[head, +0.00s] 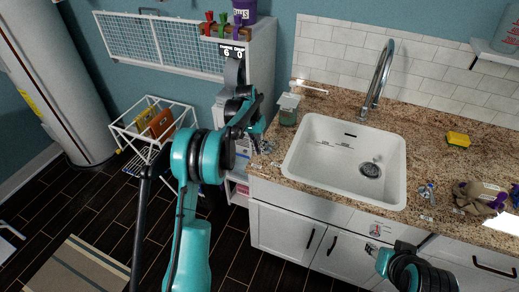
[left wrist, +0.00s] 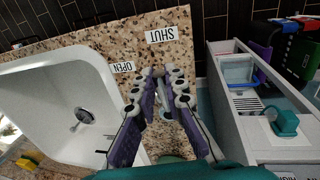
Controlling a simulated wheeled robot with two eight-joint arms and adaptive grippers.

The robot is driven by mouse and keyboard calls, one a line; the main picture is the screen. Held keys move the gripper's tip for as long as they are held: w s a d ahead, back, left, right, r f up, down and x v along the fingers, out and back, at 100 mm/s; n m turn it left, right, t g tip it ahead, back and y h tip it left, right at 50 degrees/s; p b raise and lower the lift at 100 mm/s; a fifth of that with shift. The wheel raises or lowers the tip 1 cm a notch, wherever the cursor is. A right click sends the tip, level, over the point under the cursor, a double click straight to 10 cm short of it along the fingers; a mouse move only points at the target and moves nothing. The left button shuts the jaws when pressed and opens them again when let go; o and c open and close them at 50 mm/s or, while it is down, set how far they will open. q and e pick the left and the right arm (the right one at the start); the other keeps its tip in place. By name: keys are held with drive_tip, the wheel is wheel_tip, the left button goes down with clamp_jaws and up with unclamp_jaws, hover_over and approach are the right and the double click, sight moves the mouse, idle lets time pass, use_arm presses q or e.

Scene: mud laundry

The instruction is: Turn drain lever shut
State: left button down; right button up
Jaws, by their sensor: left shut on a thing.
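My left gripper (head: 258,138) is at the left end of the granite counter, beside the white sink (head: 300,165). In the left wrist view its purple fingers (left wrist: 160,85) are closed together over the counter's edge, shut on the drain lever, which they mostly hide. A small pale metallic part (left wrist: 167,112) shows between the fingers. An OPEN label (left wrist: 122,67) lies on the counter just beyond the fingertips toward the sink, and a SHUT label (left wrist: 161,35) lies farther out. My right gripper (head: 374,250) is low in front of the cabinets; its jaws are too small to read.
A green-tinted container (head: 289,109) stands on the counter close to my left gripper. The faucet (head: 377,80) rises behind the sink. A yellow sponge (head: 458,139) and a brown cloth-like item (head: 478,198) lie to the right. A white shelf unit (left wrist: 250,110) stands beside the counter.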

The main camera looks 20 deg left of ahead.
use_arm(q)
drive_tip(key=shift+a, duration=0.1)
drive_tip(key=c, duration=1.6)
unclamp_jaws()
drive_tip(key=shift+o, duration=0.2)
wheel_tip(320, 180, up, 12)
drive_tip(key=a, duration=0.2)
drive_tip(key=shift+a, duration=0.15)
drive_tip(key=shift+f, duration=0.1)
